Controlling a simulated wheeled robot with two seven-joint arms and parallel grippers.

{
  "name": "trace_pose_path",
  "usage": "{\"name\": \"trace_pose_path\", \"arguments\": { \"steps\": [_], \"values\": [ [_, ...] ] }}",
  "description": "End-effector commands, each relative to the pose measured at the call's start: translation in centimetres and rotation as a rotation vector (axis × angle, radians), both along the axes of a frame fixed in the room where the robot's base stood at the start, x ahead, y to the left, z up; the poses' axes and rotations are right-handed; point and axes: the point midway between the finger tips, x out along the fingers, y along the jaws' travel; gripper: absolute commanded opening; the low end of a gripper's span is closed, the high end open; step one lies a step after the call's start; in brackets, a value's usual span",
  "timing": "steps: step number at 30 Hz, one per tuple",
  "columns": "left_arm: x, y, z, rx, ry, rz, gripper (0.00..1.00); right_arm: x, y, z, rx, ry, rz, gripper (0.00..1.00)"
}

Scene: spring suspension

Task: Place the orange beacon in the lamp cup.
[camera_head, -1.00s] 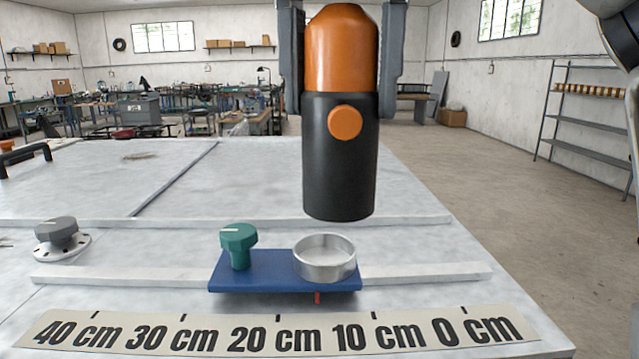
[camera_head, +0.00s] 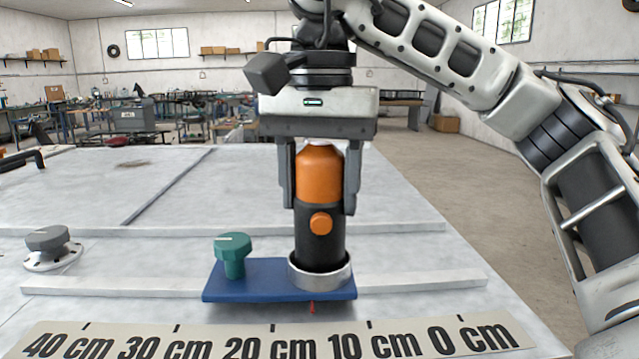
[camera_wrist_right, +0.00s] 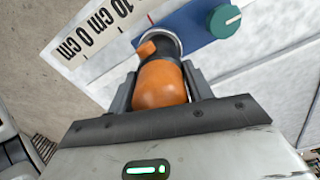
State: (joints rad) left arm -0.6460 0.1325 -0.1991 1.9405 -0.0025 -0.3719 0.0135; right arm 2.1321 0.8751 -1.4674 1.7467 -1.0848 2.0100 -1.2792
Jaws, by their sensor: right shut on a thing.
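The orange beacon (camera_head: 319,178) has an orange top, a black lower body and an orange button. It stands upright with its bottom inside the rim of the silver lamp cup (camera_head: 320,278); whether it touches the cup floor is hidden. The cup sits at the right end of a blue sliding plate (camera_head: 245,284). My right gripper (camera_head: 319,200) is shut on the beacon's upper part from above, one finger on each side. The right wrist view also shows the beacon (camera_wrist_right: 160,84) between the fingers, its far end at the cup (camera_wrist_right: 172,42). My left gripper is not in view.
A teal knob (camera_head: 234,254) stands on the plate left of the cup. A grey knob on a round base (camera_head: 48,246) is at the far left. A centimetre scale (camera_head: 280,343) runs along the front. Raised rails (camera_head: 420,281) cross the white tabletop.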

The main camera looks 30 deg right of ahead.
Motion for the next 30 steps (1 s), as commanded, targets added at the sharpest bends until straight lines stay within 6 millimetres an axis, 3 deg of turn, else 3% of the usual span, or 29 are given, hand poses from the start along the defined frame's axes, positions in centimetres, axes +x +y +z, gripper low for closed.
{"name": "trace_pose_path", "arguments": {
  "steps": [8, 9, 11, 23, 30],
  "values": [
    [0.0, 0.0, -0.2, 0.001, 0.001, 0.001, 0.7, 0.0, 0.0, -0.3, 0.0, 0.0, 0.001, 0.24],
    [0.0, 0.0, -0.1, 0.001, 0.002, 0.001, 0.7, 0.0, 0.0, -0.2, 0.0, 0.0, 0.0, 0.59],
    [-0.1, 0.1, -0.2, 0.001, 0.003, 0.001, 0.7, 0.0, 0.0, -0.2, 0.0, 0.0, 0.0, 0.73],
    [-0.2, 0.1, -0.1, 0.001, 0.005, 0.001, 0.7, 0.0, 0.0, 0.6, 0.0, -0.003, 0.0, 0.73],
    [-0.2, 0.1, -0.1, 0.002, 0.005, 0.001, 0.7, 0.0, 0.1, 4.2, -0.003, -0.007, -0.003, 0.73]
  ]
}}
